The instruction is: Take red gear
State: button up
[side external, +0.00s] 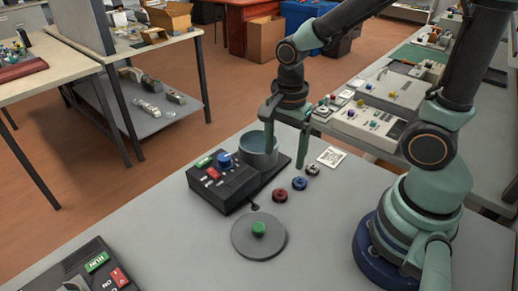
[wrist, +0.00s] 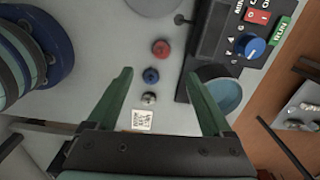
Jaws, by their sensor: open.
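A small red gear (side external: 280,195) lies on the grey table, nearest the round lid in a short row. It also shows in the wrist view (wrist: 160,48), just beyond the fingertips. A blue gear (side external: 299,183) lies beside it, then a dark-and-silver gear (side external: 312,169). In the wrist view the blue gear (wrist: 151,75) and the silver one (wrist: 149,98) appear between the fingers. My gripper (side external: 286,158) points down above the table, open and empty. Its green fingers are spread wide in the wrist view (wrist: 158,73). No gear is touched.
A black control box (side external: 232,190) with a round metal pot (side external: 258,150) stands close to the left of my gripper. A grey disc lid (side external: 245,245) with a green knob lies in front. A printed code card (side external: 331,157) lies behind the gears.

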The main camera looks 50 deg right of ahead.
send_over(280, 192)
jog(key=f, duration=0.6)
jog(key=shift+s+a+f, duration=0.1)
jog(key=shift+s, duration=0.2)
jog(key=shift+w+f, duration=0.15)
jog(key=shift+f, duration=1.4)
jog(key=shift+w+f, duration=0.15)
jog(key=shift+f, duration=1.35)
jog(key=shift+c, duration=0.2)
grip_shut()
